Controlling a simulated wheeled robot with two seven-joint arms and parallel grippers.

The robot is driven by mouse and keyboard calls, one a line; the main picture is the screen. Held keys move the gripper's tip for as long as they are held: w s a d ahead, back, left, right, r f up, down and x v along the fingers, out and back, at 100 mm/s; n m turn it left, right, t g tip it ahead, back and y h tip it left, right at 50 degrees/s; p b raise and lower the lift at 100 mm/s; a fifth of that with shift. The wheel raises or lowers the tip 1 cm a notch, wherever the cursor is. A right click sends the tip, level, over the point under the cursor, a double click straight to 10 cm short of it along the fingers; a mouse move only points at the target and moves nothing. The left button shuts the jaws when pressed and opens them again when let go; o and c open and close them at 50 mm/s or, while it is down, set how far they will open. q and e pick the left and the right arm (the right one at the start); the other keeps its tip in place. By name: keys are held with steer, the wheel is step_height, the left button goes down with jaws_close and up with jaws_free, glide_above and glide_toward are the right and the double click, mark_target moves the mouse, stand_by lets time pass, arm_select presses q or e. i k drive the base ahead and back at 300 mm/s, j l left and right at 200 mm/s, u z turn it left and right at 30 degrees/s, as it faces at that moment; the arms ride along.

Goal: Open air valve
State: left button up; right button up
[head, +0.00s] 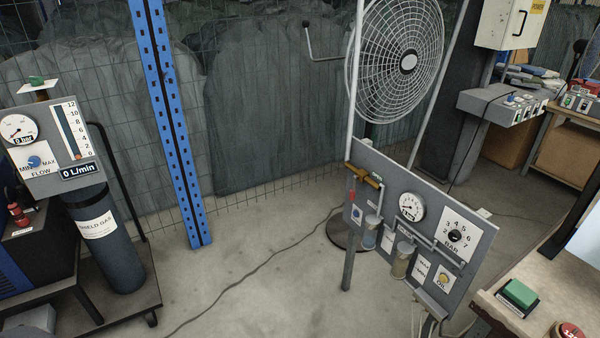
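A grey air panel (478,243) stands on a post right of centre. At its upper left is a valve with a yellow-brown lever (364,175), tilted down to the right. A small green label (377,177) sits by the lever's right end and a small red part (351,195) is below its left end. A round pressure gauge (411,206) is in the middle of the panel, its needle too small to read surely. A BAR dial (455,236) with numbers and a black knob is at right. Neither gripper is in view.
A shield gas cylinder (105,245) with a flow panel (45,150) stands on a cart at left. A blue post (170,130) and a large fan (400,60) are behind. A bench with a green button (519,294) is at lower right. The floor (255,260) between is mostly clear, with a cable.

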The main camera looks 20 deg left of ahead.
mark_target(351, 191)
steer(key=i+j+u, duration=0.3)
steer(key=i+l+u, duration=0.1)
steer(key=i+l, duration=0.15)
steer(key=i+l+u, duration=0.1)
steer(key=l, duration=0.3)
steer(key=i+l+u, duration=0.1)
steer(key=i+l, duration=0.2)
